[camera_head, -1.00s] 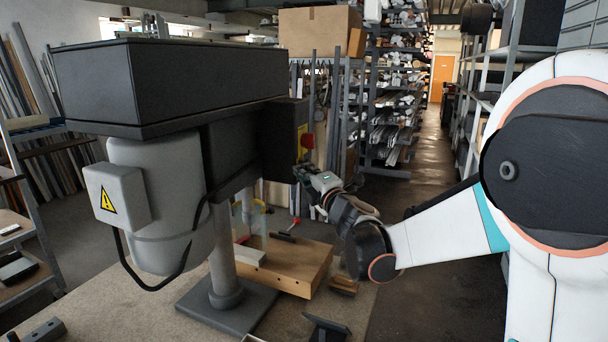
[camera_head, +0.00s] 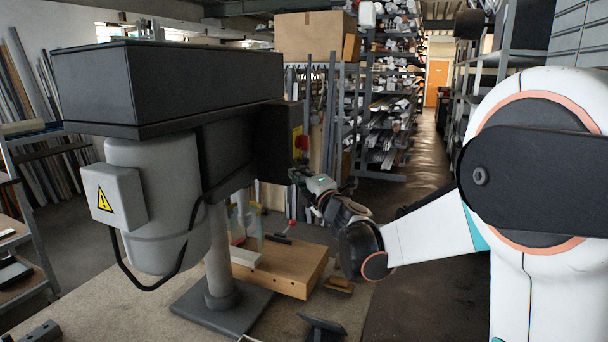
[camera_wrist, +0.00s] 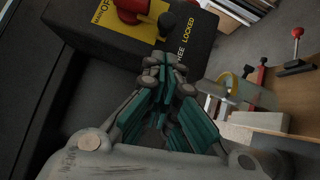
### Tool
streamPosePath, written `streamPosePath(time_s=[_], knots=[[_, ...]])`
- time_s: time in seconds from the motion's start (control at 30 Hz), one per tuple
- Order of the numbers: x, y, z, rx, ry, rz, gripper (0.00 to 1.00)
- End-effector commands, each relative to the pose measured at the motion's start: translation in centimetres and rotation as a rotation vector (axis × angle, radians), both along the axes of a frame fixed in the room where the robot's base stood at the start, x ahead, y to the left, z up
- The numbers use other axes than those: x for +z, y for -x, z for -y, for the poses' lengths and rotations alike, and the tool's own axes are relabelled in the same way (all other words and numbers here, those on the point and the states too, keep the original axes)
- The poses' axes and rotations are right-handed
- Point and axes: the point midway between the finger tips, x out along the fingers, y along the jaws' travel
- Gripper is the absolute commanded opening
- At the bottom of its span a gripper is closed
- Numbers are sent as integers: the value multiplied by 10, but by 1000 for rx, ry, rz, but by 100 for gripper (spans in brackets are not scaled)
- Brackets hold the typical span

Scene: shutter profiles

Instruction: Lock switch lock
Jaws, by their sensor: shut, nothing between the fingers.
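The switch lock box is on the right end of a grey drill press head. In the wrist view it is a dark housing with a yellow label (camera_wrist: 108,30), cut-off text reading "OFF", and the word "LOCKED" on its dark face. A red switch handle (camera_wrist: 132,8) sticks out at the top edge, partly cut off. A small black knob (camera_wrist: 167,22) shows beside it. In the head view the red handle (camera_head: 302,142) is small, on a yellow panel. My gripper (camera_wrist: 166,66) is shut and empty, its tips just below the knob; contact cannot be told. In the head view my gripper (camera_head: 297,173) is below the handle.
The drill press (camera_head: 170,85) fills the left, its column (camera_head: 219,260) on a bench. A wooden block (camera_head: 290,268) and a red-knobbed lever (camera_head: 291,224) lie below my gripper. Shelves (camera_head: 385,110) stand behind; the aisle floor to the right is clear.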

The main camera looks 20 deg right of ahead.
Motion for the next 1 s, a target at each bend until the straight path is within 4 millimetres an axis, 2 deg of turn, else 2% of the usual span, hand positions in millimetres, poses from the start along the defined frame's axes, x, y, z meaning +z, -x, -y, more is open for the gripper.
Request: streamPosePath(time_s=[0.03,0.3,0.5,0.7,1.0], knots=[[-3,4,-6,2,-1,1,0],[-7,63,7,-2,0,0,0],[-11,91,12,-1,0,0,0],[-12,100,13,0,0,0,0],[-12,101,13,0,0,0,0]])
